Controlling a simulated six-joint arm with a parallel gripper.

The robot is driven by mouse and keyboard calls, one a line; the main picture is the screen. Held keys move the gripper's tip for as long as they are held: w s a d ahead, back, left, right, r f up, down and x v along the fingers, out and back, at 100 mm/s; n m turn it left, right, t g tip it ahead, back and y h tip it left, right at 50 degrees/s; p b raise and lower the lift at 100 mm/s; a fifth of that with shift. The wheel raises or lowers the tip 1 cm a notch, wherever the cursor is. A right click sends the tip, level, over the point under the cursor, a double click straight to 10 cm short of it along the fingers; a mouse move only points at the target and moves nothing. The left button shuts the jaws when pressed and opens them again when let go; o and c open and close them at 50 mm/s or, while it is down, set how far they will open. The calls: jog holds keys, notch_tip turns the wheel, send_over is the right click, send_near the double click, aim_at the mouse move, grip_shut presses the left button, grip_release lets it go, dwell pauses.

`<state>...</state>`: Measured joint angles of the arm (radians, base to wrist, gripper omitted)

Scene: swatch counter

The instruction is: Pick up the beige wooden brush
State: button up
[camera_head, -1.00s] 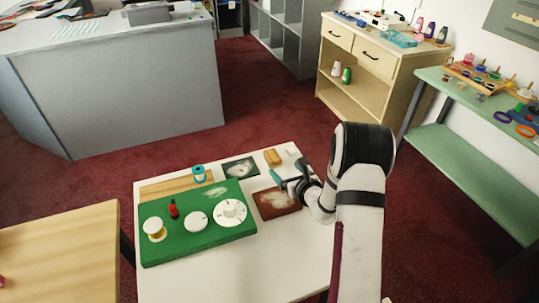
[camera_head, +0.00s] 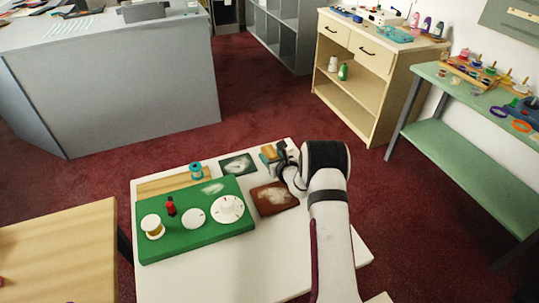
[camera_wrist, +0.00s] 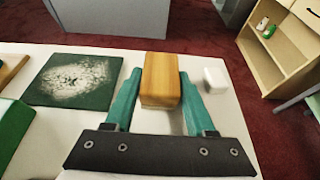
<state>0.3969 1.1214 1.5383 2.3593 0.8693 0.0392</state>
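The beige wooden brush (camera_head: 267,149) is a small block at the far edge of the white table in the head view. In the wrist view the brush (camera_wrist: 162,78) lies centred between the two teal fingers of my gripper (camera_wrist: 161,84). One finger stands along each side of it, with what looks like a narrow gap near its close end. My gripper (camera_head: 273,155) partly hides the brush in the head view. Whether the fingertips touch the brush is hard to tell.
A dark green swatch (camera_wrist: 72,80) lies left of the brush, and a small white block (camera_wrist: 216,79) lies to its right. A brown swatch (camera_head: 274,198) and a green board (camera_head: 200,238) with spools and dials lie closer. The table's far edge is close behind the brush.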

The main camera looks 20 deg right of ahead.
grip_shut()
